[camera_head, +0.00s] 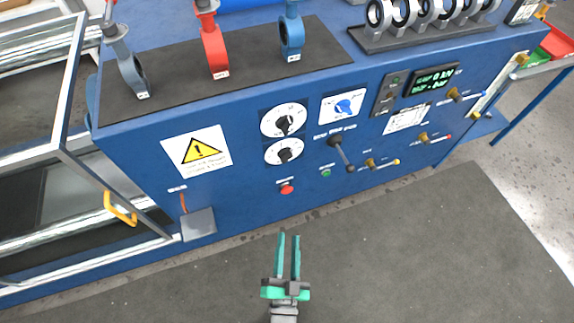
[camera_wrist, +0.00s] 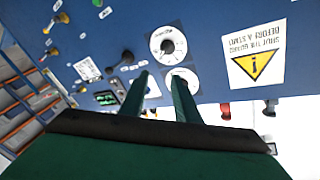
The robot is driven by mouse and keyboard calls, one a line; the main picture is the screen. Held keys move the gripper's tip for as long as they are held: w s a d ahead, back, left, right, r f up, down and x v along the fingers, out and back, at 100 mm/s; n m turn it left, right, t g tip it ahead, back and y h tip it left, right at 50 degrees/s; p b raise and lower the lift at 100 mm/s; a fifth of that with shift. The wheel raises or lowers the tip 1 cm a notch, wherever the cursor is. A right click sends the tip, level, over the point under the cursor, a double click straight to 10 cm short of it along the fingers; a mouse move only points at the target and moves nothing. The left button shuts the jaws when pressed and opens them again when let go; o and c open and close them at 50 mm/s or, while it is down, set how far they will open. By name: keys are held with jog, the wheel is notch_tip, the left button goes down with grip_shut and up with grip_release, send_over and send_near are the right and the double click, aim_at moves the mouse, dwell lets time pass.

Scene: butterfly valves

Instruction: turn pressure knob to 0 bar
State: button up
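Two round white dials with black knobs sit one above the other on the blue front panel: an upper dial (camera_head: 284,121) and a lower dial (camera_head: 284,152). Their lettering is too small to read, so I cannot tell which is the pressure knob or its setting. The wrist view is upside down; it shows the lower dial (camera_wrist: 168,45) whole and the upper dial (camera_wrist: 181,80) partly hidden behind a finger. My gripper (camera_head: 289,237) has green fingers apart with nothing between them. It is in front of the panel, below the dials in the head view, touching nothing.
A warning sign (camera_head: 196,150) is left of the dials. A blue rotary switch (camera_head: 344,106), a black lever (camera_head: 340,150), a red button (camera_head: 287,189) and yellow valve handles (camera_head: 371,163) are nearby. A guard frame (camera_head: 75,170) stands at left. The grey floor (camera_head: 420,250) in front is clear.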

aim_at(287, 161)
jog(key=w+m, duration=0.1)
jog(key=w, duration=0.7)
jog(key=w+a+m+t+y, duration=0.1)
jog(key=w, duration=0.8)
jog(key=w+a+m+t, duration=0.1)
jog(key=w+m, duration=0.1)
jog(key=w, duration=0.7)
jog(key=shift+w+a+r+y, duration=0.1)
jog(key=shift+w+r+y, duration=0.15)
jog(key=shift+y, duration=0.15)
jog(key=shift+c, duration=0.6)
grip_shut()
